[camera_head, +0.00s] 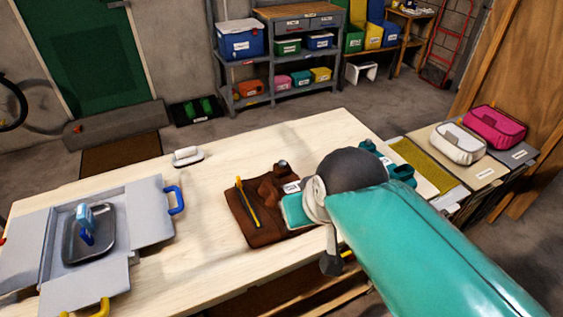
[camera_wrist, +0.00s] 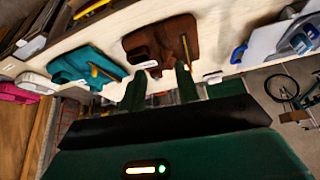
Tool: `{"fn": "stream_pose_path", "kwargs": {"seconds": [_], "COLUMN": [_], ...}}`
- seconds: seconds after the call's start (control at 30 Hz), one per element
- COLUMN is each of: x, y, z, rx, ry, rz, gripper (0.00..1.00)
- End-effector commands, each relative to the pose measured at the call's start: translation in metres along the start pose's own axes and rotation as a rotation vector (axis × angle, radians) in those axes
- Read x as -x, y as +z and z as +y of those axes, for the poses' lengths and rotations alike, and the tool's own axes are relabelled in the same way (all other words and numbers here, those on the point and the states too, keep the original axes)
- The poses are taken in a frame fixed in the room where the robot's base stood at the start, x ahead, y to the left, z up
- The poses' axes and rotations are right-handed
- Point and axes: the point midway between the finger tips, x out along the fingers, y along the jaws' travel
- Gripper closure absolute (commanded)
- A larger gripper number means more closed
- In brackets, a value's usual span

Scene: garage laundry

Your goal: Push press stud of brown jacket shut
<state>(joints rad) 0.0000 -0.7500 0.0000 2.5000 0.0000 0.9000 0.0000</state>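The brown jacket (camera_head: 268,228) lies folded on the pale wooden table, left of my arm in the head view. A yellow and dark stick-like piece lies across it, and a small grey round thing sits at its far edge. In the wrist view the brown jacket (camera_wrist: 178,30) is beyond my fingertips. My gripper (camera_wrist: 161,78) shows two dark green fingers spread apart with nothing between them. The fingers appear apart from the jacket. A teal folded garment (camera_wrist: 82,62) lies beside the brown one. The press stud is too small to make out, and my arm hides part of the table.
A grey open box (camera_head: 150,215) with blue and yellow handles holds a dark tray (camera_head: 104,246) at the left. A small white block (camera_head: 187,156) lies at the table's far edge. White (camera_head: 457,145) and pink (camera_head: 495,126) pouches are at the right. Table space left of the jacket is clear.

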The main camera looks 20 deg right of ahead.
Motion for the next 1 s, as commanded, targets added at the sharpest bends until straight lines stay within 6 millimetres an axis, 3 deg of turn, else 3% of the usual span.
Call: {"fn": "stream_pose_path", "kwargs": {"seconds": [0.1, 0.27, 0.3, 1.0], "x": [0.0000, 0.0000, 0.0000, 0.0000], "y": [0.0000, 0.0000, 0.0000, 0.0000], "z": [0.0000, 0.0000, 0.0000, 0.0000], "rx": [0.000, 0.000, 0.000, 0.000], "ry": [0.000, 0.000, 0.000, 0.000], "rz": [0.000, 0.000, 0.000, 0.000], "gripper": [0.67, 0.99, 1.00, 1.00]}}
